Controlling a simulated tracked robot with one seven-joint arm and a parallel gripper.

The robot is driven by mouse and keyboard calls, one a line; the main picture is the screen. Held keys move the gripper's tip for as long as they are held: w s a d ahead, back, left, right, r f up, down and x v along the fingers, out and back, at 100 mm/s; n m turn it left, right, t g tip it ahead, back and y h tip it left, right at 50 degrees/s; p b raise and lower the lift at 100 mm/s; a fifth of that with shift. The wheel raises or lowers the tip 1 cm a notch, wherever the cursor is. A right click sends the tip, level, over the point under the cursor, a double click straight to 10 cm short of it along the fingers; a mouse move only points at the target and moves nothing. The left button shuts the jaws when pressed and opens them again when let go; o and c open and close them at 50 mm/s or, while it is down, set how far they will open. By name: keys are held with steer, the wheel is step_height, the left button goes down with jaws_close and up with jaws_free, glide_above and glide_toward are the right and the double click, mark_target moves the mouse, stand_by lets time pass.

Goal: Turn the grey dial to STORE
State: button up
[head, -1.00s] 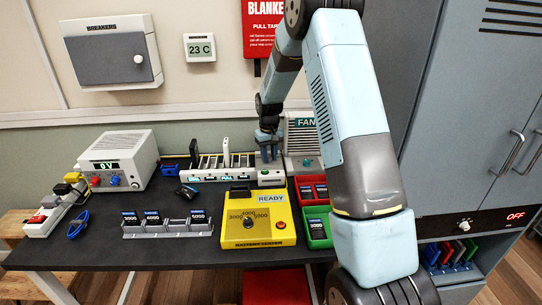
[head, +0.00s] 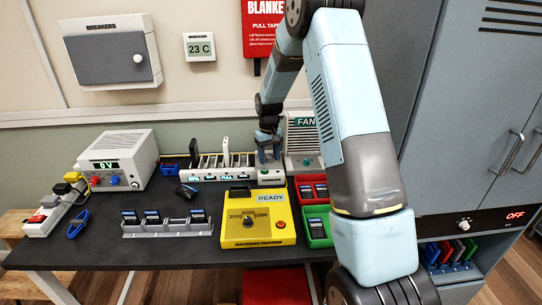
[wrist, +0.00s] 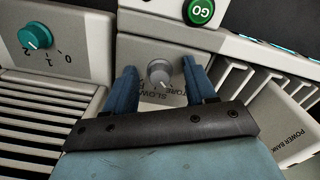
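The grey dial (wrist: 160,72) shows in the wrist view on a light panel at the end of the charger rack. Printed words beside it read SLOW and part of STORE, upside down in the picture, and some lettering is cut off by my gripper. I cannot tell which word the dial points at. My gripper (wrist: 160,83) is open, with one blue finger on each side of the dial and visible gaps between. In the head view my gripper (head: 267,150) is at the right end of the charger rack (head: 208,174), and I cannot make out the dial there.
A green GO button (wrist: 199,12) sits close to the dial. The fan (head: 303,140), with a teal dial (wrist: 35,37), stands right beside my gripper. Slots with a power bank (wrist: 297,140) lie on the other side. A yellow tester (head: 257,220) is in front.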

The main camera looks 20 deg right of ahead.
mark_target(269, 157)
steer(key=shift+r, duration=0.15)
steer(key=shift+w+r, duration=0.1)
steer(key=shift+r, duration=0.15)
step_height(269, 157, up, 13)
stand_by(0.4)
